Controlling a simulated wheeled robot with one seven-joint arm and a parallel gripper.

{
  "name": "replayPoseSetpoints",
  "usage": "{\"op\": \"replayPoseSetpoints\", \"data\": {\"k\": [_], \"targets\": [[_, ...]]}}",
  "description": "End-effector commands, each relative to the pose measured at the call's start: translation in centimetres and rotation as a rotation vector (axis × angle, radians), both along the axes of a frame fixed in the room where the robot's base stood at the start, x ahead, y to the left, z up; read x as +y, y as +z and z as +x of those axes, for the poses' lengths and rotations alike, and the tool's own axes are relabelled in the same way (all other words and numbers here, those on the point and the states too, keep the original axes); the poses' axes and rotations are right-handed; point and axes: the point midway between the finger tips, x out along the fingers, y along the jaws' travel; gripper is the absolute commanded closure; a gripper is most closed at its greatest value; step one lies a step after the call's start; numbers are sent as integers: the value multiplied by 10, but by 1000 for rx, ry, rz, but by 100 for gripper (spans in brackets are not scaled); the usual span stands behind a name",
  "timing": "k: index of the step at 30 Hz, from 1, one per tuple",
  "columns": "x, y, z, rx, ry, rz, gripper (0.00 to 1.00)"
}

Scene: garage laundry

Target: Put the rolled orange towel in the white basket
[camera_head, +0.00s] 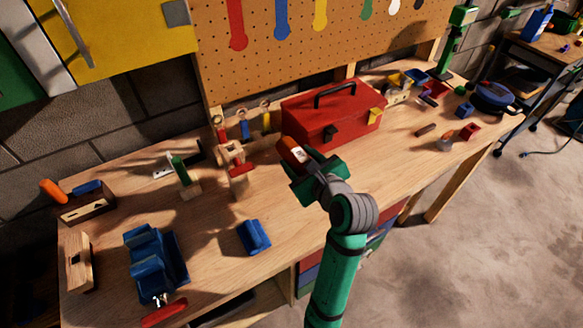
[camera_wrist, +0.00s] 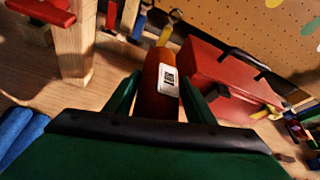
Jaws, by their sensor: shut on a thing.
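My gripper (camera_head: 304,163) is shut on an orange cylinder (camera_head: 292,149) with a white label, which I cannot confirm is a rolled towel. In the wrist view the cylinder (camera_wrist: 150,95) stands between the two green fingers of my gripper (camera_wrist: 158,88), its label facing the camera. In the head view it is over the workbench, in front of the red toolbox. Its lower part is hidden by the gripper. No white basket shows in either view.
The wooden workbench (camera_head: 215,215) bears a red toolbox (camera_head: 330,112), a blue vise (camera_head: 155,262), a wooden clamp (camera_head: 236,165) and a small blue block (camera_head: 254,236). Pegboard stands behind. A second table (camera_head: 545,48) is at far right.

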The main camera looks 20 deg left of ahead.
Motion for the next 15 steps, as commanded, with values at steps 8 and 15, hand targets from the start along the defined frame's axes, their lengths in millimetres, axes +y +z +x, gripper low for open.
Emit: {"op": "replayPoseSetpoints", "data": {"k": [8,15], "targets": [[28,-42,19,1,1,-1,79],[35,-53,25,0,-1,0,79]]}}
